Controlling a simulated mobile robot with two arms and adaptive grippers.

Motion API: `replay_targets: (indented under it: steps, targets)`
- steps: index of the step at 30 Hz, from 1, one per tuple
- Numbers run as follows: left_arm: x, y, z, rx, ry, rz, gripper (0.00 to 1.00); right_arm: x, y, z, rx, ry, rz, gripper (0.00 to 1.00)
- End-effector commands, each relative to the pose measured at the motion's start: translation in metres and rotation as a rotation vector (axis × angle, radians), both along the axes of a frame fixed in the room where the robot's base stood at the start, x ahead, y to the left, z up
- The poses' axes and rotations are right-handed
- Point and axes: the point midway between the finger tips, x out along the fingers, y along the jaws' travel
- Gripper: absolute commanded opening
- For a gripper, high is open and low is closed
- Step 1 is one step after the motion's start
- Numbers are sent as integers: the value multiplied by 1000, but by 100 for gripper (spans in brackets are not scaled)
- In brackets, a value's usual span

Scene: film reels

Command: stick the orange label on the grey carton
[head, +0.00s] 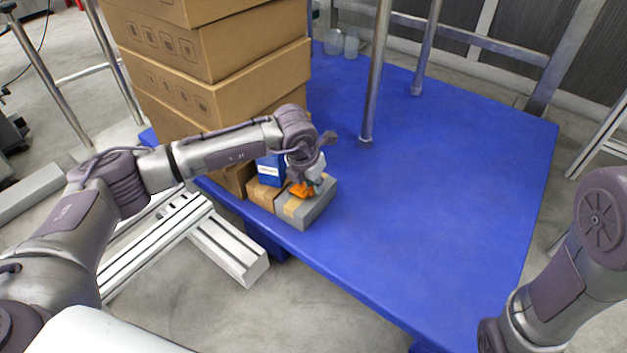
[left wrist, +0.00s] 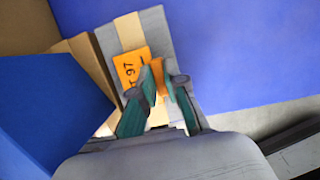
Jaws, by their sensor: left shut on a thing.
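The grey carton (head: 315,208) with a tan tape strip sits near the front left edge of the blue table. My left gripper (head: 305,184) is right above it, pointing down. It is shut on the orange label (head: 300,190). In the left wrist view the label (left wrist: 131,68) shows dark printing, partly "97", over the carton's top (left wrist: 157,28), across the tape. An orange part stands between the teal fingertips (left wrist: 160,82). I cannot tell whether the label touches the carton. My right arm shows at the right, its gripper outside the picture.
A small brown carton (head: 265,194) and a blue box (head: 269,170) stand just left of the grey carton. A tall stack of brown boxes (head: 205,60) rises behind them. A metal post (head: 376,75) stands on the blue table (head: 450,170); its middle and right are clear.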

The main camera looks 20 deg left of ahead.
Motion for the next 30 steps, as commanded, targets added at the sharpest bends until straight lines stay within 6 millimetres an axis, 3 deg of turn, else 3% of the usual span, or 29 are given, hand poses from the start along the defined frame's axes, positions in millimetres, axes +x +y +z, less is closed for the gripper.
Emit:
replay_targets:
  steps: [30]
  targets:
    - [1,0,-13,-2,-10,-1,0,0,0,-8,0,0,0,72]
